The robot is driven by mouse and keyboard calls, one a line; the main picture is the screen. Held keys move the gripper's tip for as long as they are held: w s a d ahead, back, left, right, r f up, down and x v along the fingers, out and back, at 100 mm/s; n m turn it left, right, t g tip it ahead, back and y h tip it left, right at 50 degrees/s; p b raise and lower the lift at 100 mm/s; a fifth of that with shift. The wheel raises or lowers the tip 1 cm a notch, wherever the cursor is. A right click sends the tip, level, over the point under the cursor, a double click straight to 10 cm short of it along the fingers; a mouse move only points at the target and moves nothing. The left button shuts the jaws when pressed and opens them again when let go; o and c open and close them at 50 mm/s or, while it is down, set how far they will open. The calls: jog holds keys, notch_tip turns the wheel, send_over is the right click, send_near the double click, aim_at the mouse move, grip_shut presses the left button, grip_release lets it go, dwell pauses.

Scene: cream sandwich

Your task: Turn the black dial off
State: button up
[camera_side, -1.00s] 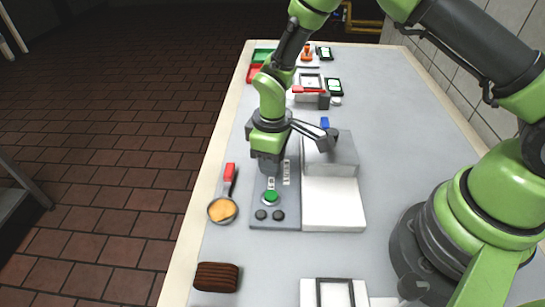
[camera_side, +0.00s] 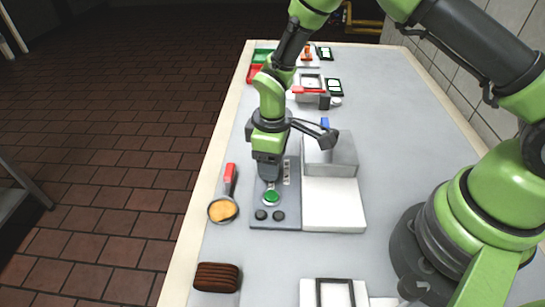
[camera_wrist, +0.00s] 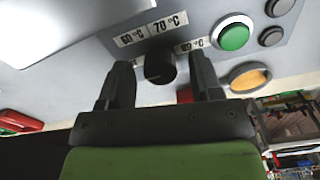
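The black dial (camera_wrist: 159,67) shows in the wrist view as a round knob on the grey control panel (camera_wrist: 192,27). It lies between the two fingers of my gripper (camera_wrist: 163,75), which are apart, with a gap on each side of the dial. White temperature labels, one reading 70 °C (camera_wrist: 170,22), sit around it. Which way the dial points is too dark to tell. In the side view my gripper (camera_side: 268,175) is low over the panel (camera_side: 291,217), behind the green button (camera_side: 271,198), and hides the dial.
Two dark buttons (camera_side: 269,215) sit in front of the green button. A metal box with a lever (camera_side: 331,155) stands right of the gripper on a white base (camera_side: 334,204). A red-handled pan (camera_side: 223,209) lies left of the panel. A brown block (camera_side: 217,277) lies at the front left.

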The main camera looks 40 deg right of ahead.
notch_tip(320, 180, up, 10)
dwell(0.6)
jog(key=shift+r, duration=0.1)
jog(key=s+d+r+m+t+y, duration=0.1)
jog(key=s+d+r+m+t, duration=0.15)
jog(key=r, duration=0.45)
jog(key=s+d+r+m+t, duration=0.1)
jog(key=s+r+m, duration=0.25)
jog(key=r, duration=0.35)
jog(key=s+d+r+m+t+y, duration=0.1)
jog(key=s+d+r+m+t, duration=0.1)
jog(key=s, duration=1.1)
notch_tip(320, 180, up, 3)
jog(key=m+t, duration=0.1)
jog(key=m, duration=0.2)
jog(key=shift+f+t, duration=0.15)
jog(key=shift+t, duration=0.2)
jog(key=shift+d, duration=0.1)
